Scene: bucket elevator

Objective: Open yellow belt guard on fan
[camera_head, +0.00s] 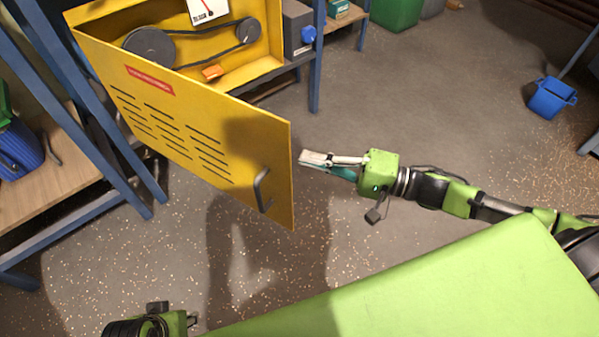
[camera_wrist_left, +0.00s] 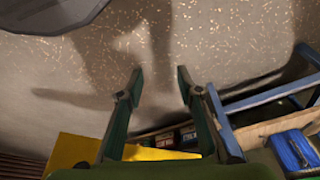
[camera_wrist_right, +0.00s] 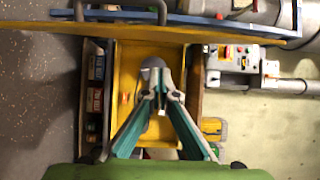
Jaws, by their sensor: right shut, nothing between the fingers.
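The yellow belt guard (camera_head: 200,130) is a slotted door with a black handle (camera_head: 262,190) and a red label. It stands swung wide open from its yellow housing (camera_head: 265,70), with two dark pulleys and a belt exposed inside. My right gripper (camera_head: 312,159) is shut and empty, just right of the door's free edge, apart from it. In the right wrist view the shut fingers (camera_wrist_right: 162,98) point toward the open housing (camera_wrist_right: 125,85), and the guard (camera_wrist_right: 160,32) shows edge-on across the top. My left gripper (camera_wrist_left: 158,88) is open and empty above the floor.
A blue-legged bench (camera_head: 60,175) stands at the left, with a blue container on it. A grey box with a blue knob (camera_head: 308,34) sits right of the housing. A blue bucket (camera_head: 551,97) stands at the far right. The middle floor is clear.

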